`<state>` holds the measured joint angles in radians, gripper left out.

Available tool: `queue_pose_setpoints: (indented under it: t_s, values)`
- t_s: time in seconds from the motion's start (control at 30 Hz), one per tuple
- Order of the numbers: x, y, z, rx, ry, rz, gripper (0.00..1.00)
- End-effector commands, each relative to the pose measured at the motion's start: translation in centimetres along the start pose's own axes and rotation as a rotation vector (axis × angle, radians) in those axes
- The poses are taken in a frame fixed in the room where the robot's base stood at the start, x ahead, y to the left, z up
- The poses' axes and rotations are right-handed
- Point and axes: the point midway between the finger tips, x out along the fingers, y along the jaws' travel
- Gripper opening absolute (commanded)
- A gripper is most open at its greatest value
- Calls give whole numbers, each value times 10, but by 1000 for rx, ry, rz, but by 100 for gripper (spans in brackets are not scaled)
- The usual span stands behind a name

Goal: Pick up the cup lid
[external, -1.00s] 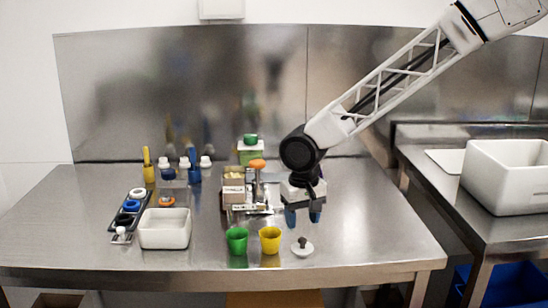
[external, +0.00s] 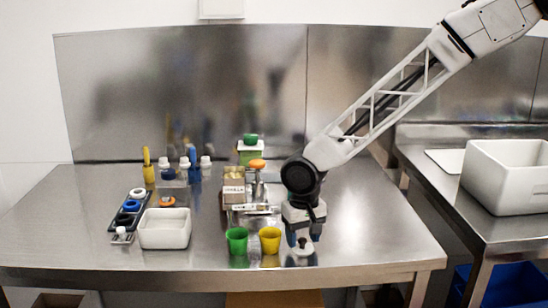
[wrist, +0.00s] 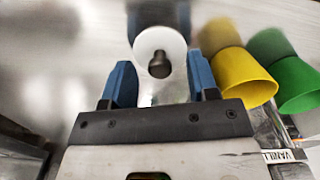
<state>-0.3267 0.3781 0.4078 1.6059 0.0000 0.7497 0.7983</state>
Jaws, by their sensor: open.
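The cup lid (external: 303,249) is a white disc with a dark knob on top. It lies on the steel table near the front edge, right of the yellow cup. In the wrist view the lid (wrist: 149,45) shows just beyond and between the blue fingertips, its knob (wrist: 159,64) facing the camera. My gripper (external: 302,238) is open and low above the lid, with a finger on either side of the knob; it also shows in the wrist view (wrist: 160,82). Nothing is between the fingers' pads that I can see gripped.
A yellow cup (external: 270,240) stands close to the left of my gripper, with a green cup (external: 237,240) beside it. The table's right side is clear.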

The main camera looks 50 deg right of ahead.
Motion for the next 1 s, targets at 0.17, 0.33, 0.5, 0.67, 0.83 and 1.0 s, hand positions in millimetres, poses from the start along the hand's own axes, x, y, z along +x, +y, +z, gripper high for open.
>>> queue_pose_setpoints:
  t_s: [0.17,0.33,0.5,0.67,0.83,1.0]
  values:
    - [11,0,0,0,0,0,54]
    - [12,0,0,0,0,0,54]
    - [12,0,0,0,0,0,54]
    - [12,0,0,0,0,0,54]
    - [12,0,0,0,0,0,37]
    - [12,0,0,0,0,0,11]
